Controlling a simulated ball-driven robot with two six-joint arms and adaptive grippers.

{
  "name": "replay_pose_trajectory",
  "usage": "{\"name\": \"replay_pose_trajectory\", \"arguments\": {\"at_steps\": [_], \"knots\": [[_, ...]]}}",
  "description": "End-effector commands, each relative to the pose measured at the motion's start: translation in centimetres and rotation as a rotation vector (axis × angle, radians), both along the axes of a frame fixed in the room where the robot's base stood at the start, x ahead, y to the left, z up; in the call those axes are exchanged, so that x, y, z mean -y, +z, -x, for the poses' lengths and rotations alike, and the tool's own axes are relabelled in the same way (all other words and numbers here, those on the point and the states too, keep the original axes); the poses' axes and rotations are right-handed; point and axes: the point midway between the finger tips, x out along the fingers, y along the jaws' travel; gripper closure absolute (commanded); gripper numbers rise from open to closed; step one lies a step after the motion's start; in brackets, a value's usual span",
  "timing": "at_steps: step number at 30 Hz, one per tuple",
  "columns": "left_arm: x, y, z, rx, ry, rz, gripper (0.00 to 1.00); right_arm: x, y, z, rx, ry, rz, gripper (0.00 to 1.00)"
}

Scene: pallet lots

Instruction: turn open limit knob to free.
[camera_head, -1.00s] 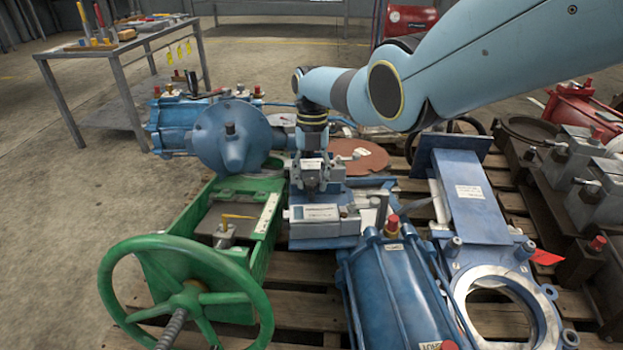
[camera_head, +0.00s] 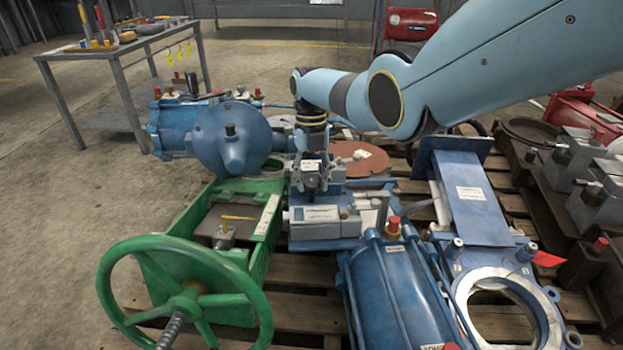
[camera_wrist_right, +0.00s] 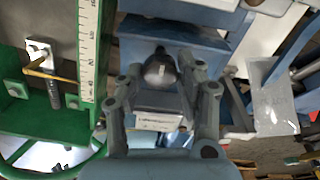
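A dark grey rounded knob (camera_wrist_right: 160,72) shows in the right wrist view, on a blue body with a pale labelled block (camera_wrist_right: 158,121) just below it. My right gripper (camera_wrist_right: 161,70) has one finger on each side of the knob, with the tips beside it. I cannot tell whether both tips touch it. In the head view my right gripper (camera_head: 310,184) points down over the blue unit with a grey labelled box (camera_head: 314,222); the knob is hidden there. My left gripper is not in view.
A green frame (camera_head: 262,232) with a large handwheel (camera_head: 190,298) stands left of the unit. A blue actuator with a domed end (camera_head: 232,140) lies behind left. A blue cylinder (camera_head: 395,290) and a blue gate valve (camera_head: 475,205) are at right. Wooden pallet slats lie below.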

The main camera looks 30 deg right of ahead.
Motion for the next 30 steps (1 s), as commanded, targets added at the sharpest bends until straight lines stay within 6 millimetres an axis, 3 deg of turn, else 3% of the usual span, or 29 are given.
{"name": "replay_pose_trajectory", "arguments": {"at_steps": [5, 15, 30], "knots": [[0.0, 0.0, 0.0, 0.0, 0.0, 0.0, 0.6, 0.0, 0.0, 0.0, -0.001, 0.0, 0.0, 0.41], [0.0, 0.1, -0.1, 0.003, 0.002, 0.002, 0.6, 0.1, 0.7, -0.2, 0.001, -0.001, 0.0, 0.41], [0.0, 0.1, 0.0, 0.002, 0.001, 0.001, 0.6, 0.8, 10.2, -1.6, 0.001, -0.001, 0.0, 0.41]]}}
